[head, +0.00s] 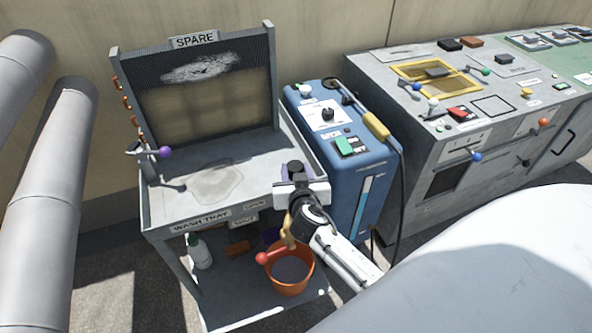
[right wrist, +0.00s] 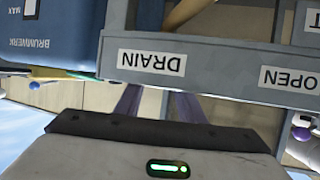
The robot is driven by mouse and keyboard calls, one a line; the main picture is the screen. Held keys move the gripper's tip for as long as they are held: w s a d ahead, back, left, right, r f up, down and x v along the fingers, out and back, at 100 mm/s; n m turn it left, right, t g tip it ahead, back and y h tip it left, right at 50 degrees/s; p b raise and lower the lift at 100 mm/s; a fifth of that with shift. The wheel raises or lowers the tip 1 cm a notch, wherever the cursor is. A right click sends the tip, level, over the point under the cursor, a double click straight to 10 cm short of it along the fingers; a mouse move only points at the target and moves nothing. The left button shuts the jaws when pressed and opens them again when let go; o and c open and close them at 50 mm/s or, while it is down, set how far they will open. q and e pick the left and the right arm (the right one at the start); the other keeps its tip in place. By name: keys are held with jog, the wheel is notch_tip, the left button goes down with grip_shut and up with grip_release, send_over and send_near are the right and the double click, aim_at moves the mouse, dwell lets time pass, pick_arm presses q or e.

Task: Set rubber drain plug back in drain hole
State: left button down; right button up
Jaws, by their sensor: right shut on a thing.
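My right gripper (head: 293,172) is over the right front corner of the wash tray (head: 160,213), by its front rim. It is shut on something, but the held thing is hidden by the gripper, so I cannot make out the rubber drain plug. In the right wrist view, the purple fingers of the right gripper (right wrist: 155,100) go behind the tray's front rim (right wrist: 215,68), which bears upside-down DRAIN and OPEN labels. The fingertips are hidden there. I cannot see the drain hole in either view. My left gripper is not in view.
An orange bucket (head: 290,285) stands on the lower shelf, with a red-knobbed lever (head: 262,258) above it. A white bottle (head: 200,252) stands left of it. A blue machine (head: 365,170) stands right of the tray. The SPARE panel (head: 208,90) rises behind. Large grey pipes (head: 45,200) flank the left.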

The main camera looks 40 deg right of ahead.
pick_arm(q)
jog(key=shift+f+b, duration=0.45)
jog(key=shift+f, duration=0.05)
pick_arm(e)
jog(key=shift+s+a+f, duration=0.2)
jog(key=shift+f, duration=0.35)
jog(key=shift+s+a+f, duration=0.15)
jog(key=shift+s+f, duration=0.05)
jog(key=shift+f, duration=0.35)
jog(key=o, duration=1.2)
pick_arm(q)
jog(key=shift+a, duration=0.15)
pick_arm(e)
jog(key=shift+d, duration=0.4)
jog(key=v, duration=0.3)
jog(key=shift+w+a+r, duration=0.1)
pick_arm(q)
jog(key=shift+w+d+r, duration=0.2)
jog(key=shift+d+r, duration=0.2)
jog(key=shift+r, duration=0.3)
pick_arm(e)
jog(key=shift+s+a+r, duration=0.65)
jog(key=shift+s+r, duration=0.15)
jog(key=shift+s+a+r, duration=0.65)
jog(key=shift+s+r, duration=0.15)
